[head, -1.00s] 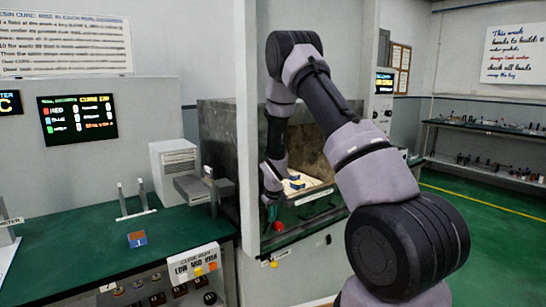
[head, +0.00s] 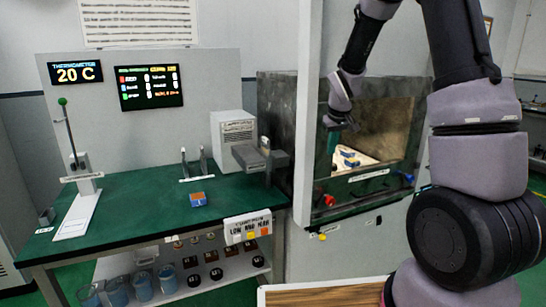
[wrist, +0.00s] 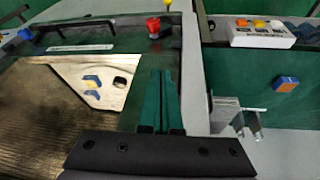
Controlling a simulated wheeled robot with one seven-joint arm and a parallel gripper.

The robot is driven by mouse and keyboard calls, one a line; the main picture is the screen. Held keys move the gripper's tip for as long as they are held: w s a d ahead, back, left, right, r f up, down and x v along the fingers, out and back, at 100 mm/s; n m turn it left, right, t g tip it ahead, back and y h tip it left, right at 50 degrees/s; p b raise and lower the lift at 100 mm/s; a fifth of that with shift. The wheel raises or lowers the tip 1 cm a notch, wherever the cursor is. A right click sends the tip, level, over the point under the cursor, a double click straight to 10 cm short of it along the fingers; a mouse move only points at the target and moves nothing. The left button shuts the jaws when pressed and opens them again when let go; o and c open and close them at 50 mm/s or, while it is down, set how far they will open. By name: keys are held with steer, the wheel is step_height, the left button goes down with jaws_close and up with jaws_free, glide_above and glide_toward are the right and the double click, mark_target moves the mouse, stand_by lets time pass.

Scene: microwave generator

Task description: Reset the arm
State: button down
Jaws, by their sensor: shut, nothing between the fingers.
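My arm reaches in from the right in the head view and bends down at the wrist. My gripper (head: 331,152) points down at the front opening of the dark chamber (head: 283,120), above its sill. Its green fingers, also in the wrist view (wrist: 157,78), are together with nothing between them. Below and beyond them, a pale board (head: 366,160) with a small blue and yellow piece (head: 350,158) lies in the chamber. The wrist view shows that piece (wrist: 91,84) to the left of the fingers, apart from them.
A pale post (head: 308,110) stands left of the opening. The green bench (head: 130,215) holds an orange and blue block (head: 198,199), a bracket and a lever stand. A wooden top (head: 325,296) is in front.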

steer(key=s+r+m+t+y, duration=0.1)
steer(key=s+r+m, duration=0.3)
steer(key=s+r, duration=1.1)
steer(key=s+r+m+t, duration=0.1)
steer(key=s+r, duration=0.2)
steer(key=s, duration=0.4)
steer(key=s+r+m+y, duration=0.1)
steer(key=s+r, duration=0.2)
steer(key=s, duration=0.4)
steer(key=shift+a+t, duration=0.4)
steer(key=shift+a, duration=0.05)
